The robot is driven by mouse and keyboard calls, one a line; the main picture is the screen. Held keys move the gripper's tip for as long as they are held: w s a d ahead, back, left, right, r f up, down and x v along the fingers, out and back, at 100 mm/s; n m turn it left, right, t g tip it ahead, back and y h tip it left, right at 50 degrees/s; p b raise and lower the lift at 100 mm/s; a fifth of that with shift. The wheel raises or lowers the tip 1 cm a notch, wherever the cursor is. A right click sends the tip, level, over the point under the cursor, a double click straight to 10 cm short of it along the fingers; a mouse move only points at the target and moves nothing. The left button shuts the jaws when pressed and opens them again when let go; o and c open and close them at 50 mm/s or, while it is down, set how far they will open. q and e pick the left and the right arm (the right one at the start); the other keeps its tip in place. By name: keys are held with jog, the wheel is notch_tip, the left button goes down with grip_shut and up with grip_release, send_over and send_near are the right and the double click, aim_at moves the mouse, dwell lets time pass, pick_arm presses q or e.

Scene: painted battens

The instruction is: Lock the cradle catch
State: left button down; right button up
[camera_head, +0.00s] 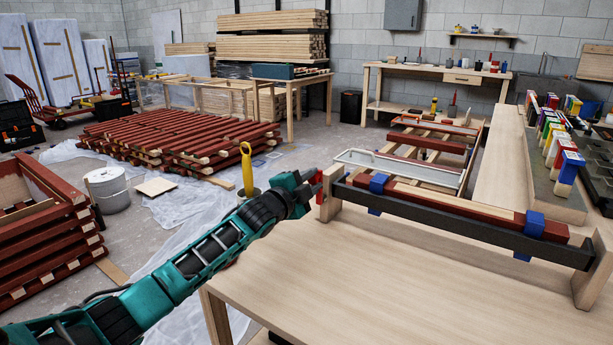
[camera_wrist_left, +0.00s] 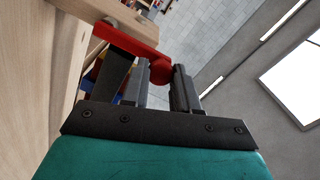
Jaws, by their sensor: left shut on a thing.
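The cradle on the workbench has a left wooden end post (camera_head: 329,208) and a right one (camera_head: 590,285). A black bar (camera_head: 450,224) runs between them, in front of a red-painted batten (camera_head: 455,205) with blue clamps (camera_head: 378,184) around it. The red catch (camera_head: 319,193) is at the left post; in the left wrist view the red lever (camera_wrist_left: 122,38) reaches from the wood to my fingers. My left gripper (camera_head: 308,186) is shut on the lever's rounded end, which shows between the two dark fingers in the left wrist view (camera_wrist_left: 162,88). My right gripper is out of view.
The workbench top (camera_head: 330,275) is clear in front of the cradle. A metal tray (camera_head: 400,168) lies behind it. A yellow-handled tool (camera_head: 247,170) stands beyond my left arm. Stacked red battens (camera_head: 180,140) lie farther back.

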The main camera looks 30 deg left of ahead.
pick_arm(q)
jog(key=shift+d+r+m, duration=0.1)
jog(key=shift+d+m, duration=0.1)
jog(key=shift+m, duration=0.1)
jog(key=c, duration=0.9)
grip_release()
jog(key=shift+s, duration=0.1)
jog(key=s, duration=0.4)
jog(key=s+p, duration=0.1)
jog(key=s, duration=0.3)
jog(key=s+a+p, duration=0.1)
jog(key=s, duration=0.3)
jog(key=shift+s, duration=0.35)
